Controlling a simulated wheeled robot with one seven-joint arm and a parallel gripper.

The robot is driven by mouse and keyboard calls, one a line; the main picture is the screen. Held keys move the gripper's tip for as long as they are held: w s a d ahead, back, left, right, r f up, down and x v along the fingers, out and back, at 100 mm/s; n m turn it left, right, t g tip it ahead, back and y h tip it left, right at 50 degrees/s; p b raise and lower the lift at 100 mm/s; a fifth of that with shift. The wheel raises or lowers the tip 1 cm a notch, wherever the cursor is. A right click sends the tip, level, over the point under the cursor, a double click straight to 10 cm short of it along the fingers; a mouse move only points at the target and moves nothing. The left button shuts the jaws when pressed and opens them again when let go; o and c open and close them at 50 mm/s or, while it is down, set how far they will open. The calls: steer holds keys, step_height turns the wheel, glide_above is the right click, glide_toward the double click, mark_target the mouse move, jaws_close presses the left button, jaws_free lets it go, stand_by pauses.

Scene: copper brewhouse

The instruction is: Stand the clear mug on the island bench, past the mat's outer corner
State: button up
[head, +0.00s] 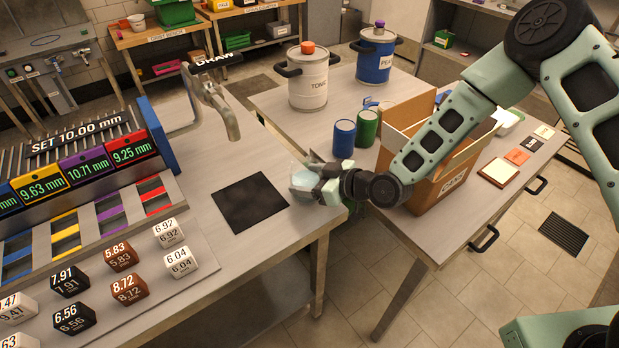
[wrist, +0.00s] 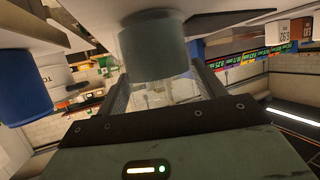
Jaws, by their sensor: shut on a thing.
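The clear mug (head: 303,179) is a pale, see-through cup at the right end of the grey bench (head: 225,150), just right of the black square mat (head: 250,201). My gripper (head: 314,187) reaches in from the right and is shut on the mug. In the wrist view the mug (wrist: 157,50) is a greyish cylinder between the two fingers of my gripper (wrist: 160,75). It looks upright and is at or just above the bench top; I cannot tell whether it touches. My fingers partly hide it in the head view.
Size-marked cubes (head: 125,290) and a sorting rack (head: 80,180) fill the bench's left side. A tap labelled DRAW (head: 215,95) stands behind the mat.

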steer(key=shift+f, duration=0.1)
steer(key=o, duration=1.3)
steer(key=shift+r, duration=0.25)
steer(key=b+v, duration=0.3)
steer(key=v, duration=0.9)
steer(key=s+d+r+m+g+h, duration=0.1)
steer(key=s+r+h, duration=0.4)
steer(key=s, duration=0.7)
steer(key=s+d+r+m+g+h, duration=0.2)
steer(key=s+r+g+h, duration=0.3)
steer(key=s+r, duration=0.3)
steer(key=s+g, duration=0.1)
steer(key=s, duration=0.3)
steer(key=shift+s+d+r+m+h, duration=0.15)
steer(key=shift+d+r+m+h, duration=0.1)
steer(key=shift+m+h, duration=0.15)
